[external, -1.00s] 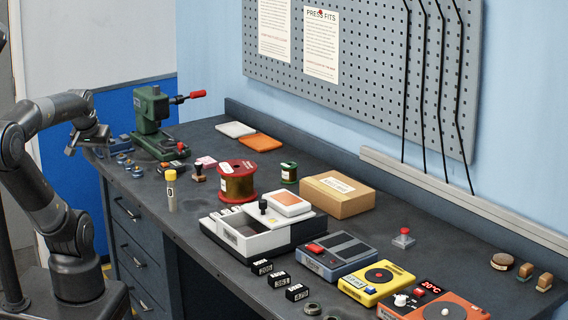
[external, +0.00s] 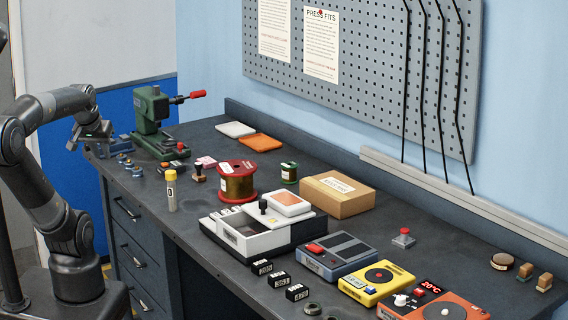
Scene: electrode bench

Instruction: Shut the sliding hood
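The sliding hood seems to be the white top with a black knob (external: 263,207) on the black and white box (external: 262,238) at the middle of the bench. An orange and white panel (external: 288,203) lies on that top. The front left part of the box shows an open recess. My gripper (external: 74,147) is at the far left end of the bench, well away from the box, pointing down. No object shows between its fingers, and they look apart, though small in view.
A green press (external: 151,112) with a red handle stands near my gripper. A yellow-capped tube (external: 171,190), a copper wire spool (external: 237,182) and a cardboard box (external: 337,194) surround the hooded box. Small black blocks (external: 279,279) and a blue-grey device (external: 336,256) lie in front and right.

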